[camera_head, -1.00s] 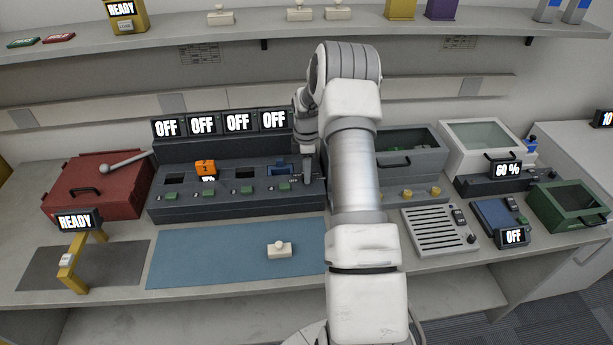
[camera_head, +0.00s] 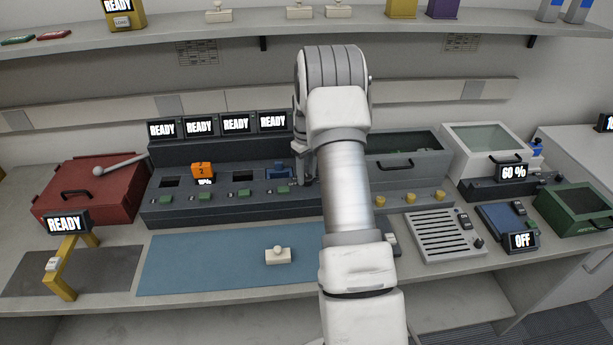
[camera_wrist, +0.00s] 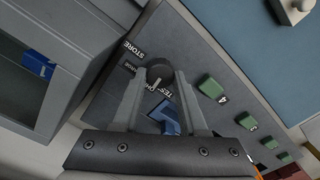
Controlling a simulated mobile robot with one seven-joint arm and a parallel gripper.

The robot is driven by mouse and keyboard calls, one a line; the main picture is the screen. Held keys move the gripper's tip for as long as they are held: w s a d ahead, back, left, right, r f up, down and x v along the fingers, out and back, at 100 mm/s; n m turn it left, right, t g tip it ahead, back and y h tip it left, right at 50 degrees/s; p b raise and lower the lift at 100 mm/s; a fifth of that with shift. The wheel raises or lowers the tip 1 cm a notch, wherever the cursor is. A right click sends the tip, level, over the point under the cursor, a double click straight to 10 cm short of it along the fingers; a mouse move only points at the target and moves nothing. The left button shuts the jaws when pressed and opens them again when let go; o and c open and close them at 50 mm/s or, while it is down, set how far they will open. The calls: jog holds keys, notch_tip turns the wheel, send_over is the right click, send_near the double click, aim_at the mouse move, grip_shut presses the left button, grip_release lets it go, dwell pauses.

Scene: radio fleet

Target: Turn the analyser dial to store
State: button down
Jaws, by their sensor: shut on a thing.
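The analyser (camera_head: 240,203) is a long dark unit at the back of the bench. Its displays (camera_head: 198,127) all read READY. Its round dark dial (camera_wrist: 160,72) shows in the wrist view between the fingertips of my gripper (camera_wrist: 158,82), which is shut on it. A short white mark shows on the dial, beside the printed words STORE (camera_wrist: 134,50) and TEST; exactly which word it points to I cannot tell. In the head view my gripper (camera_head: 307,182) is at the analyser's right end and hides the dial.
An orange pack (camera_head: 203,170) and a blue pack (camera_head: 278,168) sit in analyser bays. A grey case (camera_head: 405,165) stands close to the right of my gripper. A red case (camera_head: 92,190) is at left. The blue mat (camera_head: 190,265) in front is mostly clear.

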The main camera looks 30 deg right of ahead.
jog(key=m+b, duration=0.1)
jog(key=m, duration=0.3)
jog(key=shift+m, duration=0.3)
jog(key=m, duration=0.5)
jog(key=shift+d, duration=0.1)
jog(key=m, duration=0.9)
jog(key=shift+s+m, duration=0.1)
jog(key=shift+m, duration=0.3)
jog(key=shift+c, duration=2.2)
grip_release()
jog(key=shift+r, duration=0.1)
notch_tip(320, 180, up, 17)
jog(key=shift+r+p, duration=0.15)
jog(key=shift+p, duration=0.25)
